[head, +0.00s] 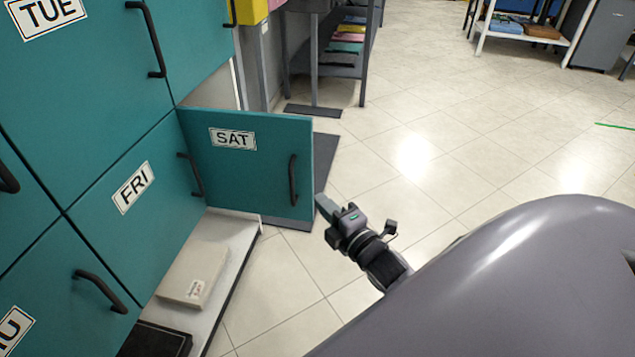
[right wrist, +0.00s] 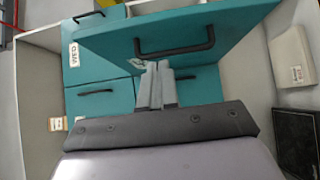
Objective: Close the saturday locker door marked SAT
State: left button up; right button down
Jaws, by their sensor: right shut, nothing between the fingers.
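The teal SAT door (head: 250,150) stands swung open, with its label and a black handle (head: 293,181) facing me in the head view. My right gripper (head: 325,208) is shut and empty, just off the door's lower right corner. In the right wrist view its closed fingers (right wrist: 155,88) point towards a teal door panel with a black handle (right wrist: 176,46); I cannot tell whether they touch it. My left gripper is not in view.
Closed teal lockers, including FRI (head: 150,200) and TUE (head: 70,60), stand at left. A pale box (head: 195,275) lies on a white ledge below. A dark rack (head: 338,60) stands behind the door. The tiled floor (head: 450,150) at right is clear.

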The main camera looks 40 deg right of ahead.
aim_at(308, 172)
jog(key=shift+w+d+b, duration=0.1)
jog(key=shift+w+d, duration=0.4)
jog(key=shift+w, duration=0.65)
jog(key=shift+w+d+b, duration=0.1)
jog(key=shift+w+d, duration=0.45)
jog(key=shift+w, duration=0.6)
jog(key=shift+w+d+b, duration=0.1)
jog(key=shift+w+d, duration=0.4)
jog(key=shift+w, duration=0.65)
